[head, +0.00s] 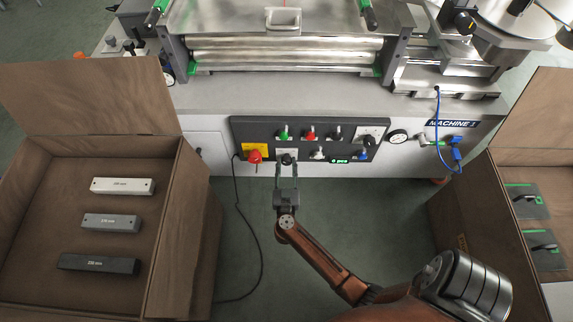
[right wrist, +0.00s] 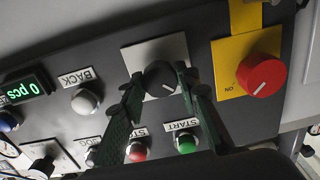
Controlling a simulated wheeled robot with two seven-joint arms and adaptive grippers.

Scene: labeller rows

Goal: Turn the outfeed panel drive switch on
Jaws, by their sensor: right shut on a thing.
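The panel (head: 262,128) is a dark control board on the front of the white machine. A black rotary knob (head: 287,159) on a light square plate sits in its lower left part; it also shows in the right wrist view (right wrist: 160,76). A white mark shows on the knob, but no label for it is readable. My right gripper (head: 286,168) has its fingers on either side of this knob, shut on it; in the right wrist view the fingers (right wrist: 158,88) flank it. My left gripper is not in view.
A red knob (head: 254,156) on a yellow plate sits close left of the gripper. Green (head: 283,134) and red (head: 310,135) buttons sit above. Another switch plate (head: 371,136) is at the right. An open crate (head: 165,215) stands left; a cable hangs beside it.

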